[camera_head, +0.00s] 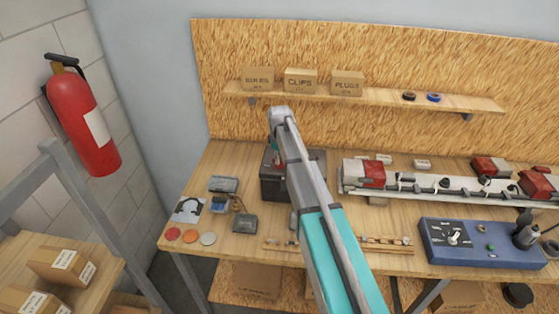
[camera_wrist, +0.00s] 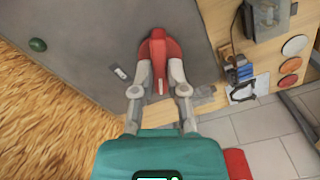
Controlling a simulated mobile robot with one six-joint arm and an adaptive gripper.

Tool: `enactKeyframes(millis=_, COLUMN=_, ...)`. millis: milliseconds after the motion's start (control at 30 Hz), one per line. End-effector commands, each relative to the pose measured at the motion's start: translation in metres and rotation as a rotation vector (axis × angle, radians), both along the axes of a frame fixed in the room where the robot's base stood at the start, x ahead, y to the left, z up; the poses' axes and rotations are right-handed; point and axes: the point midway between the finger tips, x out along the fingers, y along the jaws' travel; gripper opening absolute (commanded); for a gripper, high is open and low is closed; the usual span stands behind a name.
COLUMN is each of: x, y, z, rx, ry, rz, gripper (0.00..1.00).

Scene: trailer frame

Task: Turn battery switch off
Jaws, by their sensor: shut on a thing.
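The battery switch has a red handle (camera_wrist: 158,48), seen in the wrist view on a grey surface. My gripper (camera_wrist: 158,68) has one finger on each side of the handle and is shut on it. The grey surface looks like the top of the dark battery box (camera_head: 272,188), which stands on the bench in the head view. A small pale label (camera_wrist: 120,73) lies beside the switch. In the head view my arm covers much of the box, and only a bit of red shows by the gripper. The switch's base is mostly hidden.
A green round cap (camera_wrist: 38,45) sits on the grey surface. Small electrical parts (camera_head: 223,185) and coloured discs (camera_head: 190,236) lie left of the box. A rail with lamps (camera_head: 440,186) and a blue panel (camera_head: 470,245) stand to the right. A shelf (camera_head: 380,97) hangs behind.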

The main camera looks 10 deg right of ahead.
Motion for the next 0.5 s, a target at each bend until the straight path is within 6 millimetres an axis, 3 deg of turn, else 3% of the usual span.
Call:
enactKeyframes(millis=300, x=-0.0006, y=-0.0008, z=-0.0001, rx=-0.001, ry=0.001, rz=0.226, gripper=0.00)
enactKeyframes(millis=500, x=-0.0005, y=-0.0008, z=-0.0001, rx=-0.002, ry=0.001, rz=0.265, gripper=0.00)
